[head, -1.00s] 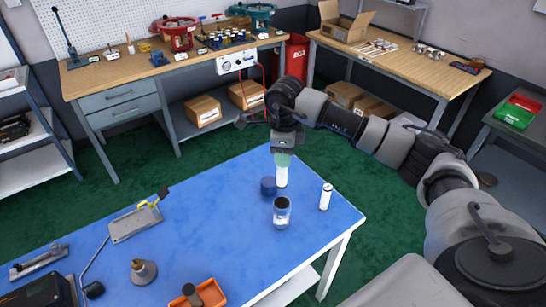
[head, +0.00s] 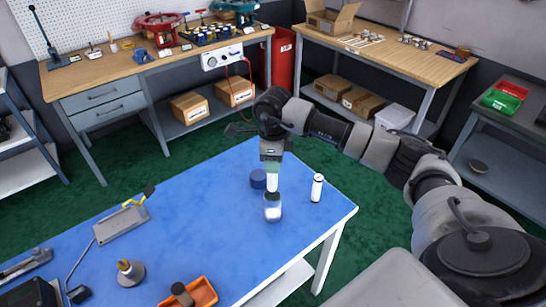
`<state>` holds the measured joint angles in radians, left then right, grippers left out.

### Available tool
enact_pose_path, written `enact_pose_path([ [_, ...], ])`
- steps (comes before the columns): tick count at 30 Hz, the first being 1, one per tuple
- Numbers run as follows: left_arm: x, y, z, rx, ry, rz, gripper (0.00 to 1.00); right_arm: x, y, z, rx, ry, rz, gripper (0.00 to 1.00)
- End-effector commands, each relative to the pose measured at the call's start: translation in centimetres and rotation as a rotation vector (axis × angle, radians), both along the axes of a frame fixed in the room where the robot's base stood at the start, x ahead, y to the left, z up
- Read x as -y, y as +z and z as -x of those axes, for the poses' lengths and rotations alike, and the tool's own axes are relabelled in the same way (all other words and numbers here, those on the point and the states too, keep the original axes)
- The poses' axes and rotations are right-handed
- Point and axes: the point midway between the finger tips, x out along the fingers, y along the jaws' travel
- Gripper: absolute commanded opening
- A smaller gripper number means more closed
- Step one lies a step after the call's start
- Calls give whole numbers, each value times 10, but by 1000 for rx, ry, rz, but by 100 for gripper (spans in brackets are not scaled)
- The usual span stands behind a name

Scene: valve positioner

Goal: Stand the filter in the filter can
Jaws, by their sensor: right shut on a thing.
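My right gripper (head: 272,173) points down above the near right part of the blue table and is shut on the white filter (head: 272,186). The filter is upright, its upper part hidden by the fingers. The filter can (head: 272,209), a small pale cylinder with a dark rim, stands directly below in the picture. The filter's lower end meets the can's mouth in this view; I cannot tell whether it is inside or just above. My left gripper is not in view.
A dark blue round cap (head: 258,179) lies just left of the filter. An orange tray (head: 203,292), a cone-shaped fitting (head: 130,272) and a clipboard-like plate (head: 121,225) are further left. The table's middle is clear.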

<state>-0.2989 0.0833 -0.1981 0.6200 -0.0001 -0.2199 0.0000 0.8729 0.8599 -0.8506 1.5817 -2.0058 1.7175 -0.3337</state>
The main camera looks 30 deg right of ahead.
Motion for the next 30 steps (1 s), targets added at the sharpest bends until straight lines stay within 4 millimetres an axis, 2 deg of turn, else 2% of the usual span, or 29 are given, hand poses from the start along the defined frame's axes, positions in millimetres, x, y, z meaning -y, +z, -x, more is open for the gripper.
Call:
enact_pose_path([
  [3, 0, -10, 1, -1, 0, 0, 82, 0, -13, 0, -1, 0, 1, 0],
  [30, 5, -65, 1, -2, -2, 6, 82, 0, -81, 0, 1, 1, -1, 0],
])
